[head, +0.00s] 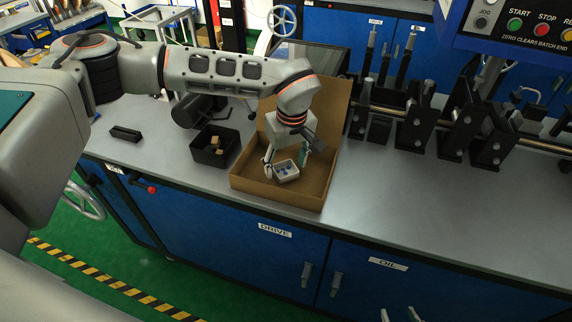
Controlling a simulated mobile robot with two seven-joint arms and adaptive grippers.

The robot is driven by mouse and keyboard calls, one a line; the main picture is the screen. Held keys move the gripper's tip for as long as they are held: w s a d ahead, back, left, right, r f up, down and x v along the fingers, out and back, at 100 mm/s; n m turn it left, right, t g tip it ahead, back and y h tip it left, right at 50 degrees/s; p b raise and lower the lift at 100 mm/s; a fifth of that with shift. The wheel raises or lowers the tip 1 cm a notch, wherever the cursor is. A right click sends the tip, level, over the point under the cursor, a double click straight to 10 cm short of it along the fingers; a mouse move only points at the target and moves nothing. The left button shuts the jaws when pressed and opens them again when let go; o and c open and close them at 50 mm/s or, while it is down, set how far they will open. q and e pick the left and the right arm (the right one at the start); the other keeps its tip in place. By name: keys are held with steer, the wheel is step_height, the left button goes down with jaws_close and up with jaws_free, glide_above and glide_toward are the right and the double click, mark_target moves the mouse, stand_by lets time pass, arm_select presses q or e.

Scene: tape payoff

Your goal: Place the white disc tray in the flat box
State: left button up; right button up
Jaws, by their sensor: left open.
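The white disc tray (286,174) is a small square tray with blue and grey pieces in it. It sits inside the flat box (253,184), an open brown cardboard box with its lid raised at the back, near the front wall. My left gripper (286,164) reaches down into the box from above. Its fingers are open, one on either side of the tray; whether they touch it cannot be told. My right gripper (399,316) shows only its fingertips at the bottom edge, apart with nothing visible between them.
A black bin (213,147) with brown blocks stands left of the box. A black block (125,134) lies further left. A steel shaft with black stands (420,118) runs along the right back. The grey worktop (400,190) is clear right of the box.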

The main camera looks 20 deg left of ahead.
mark_target(289, 179)
arm_select(q)
step_height(289, 179, up, 11)
steer(key=s+d, duration=0.1)
steer(key=shift+r, duration=0.2)
steer(key=shift+s+d, duration=0.1)
stand_by(0.4)
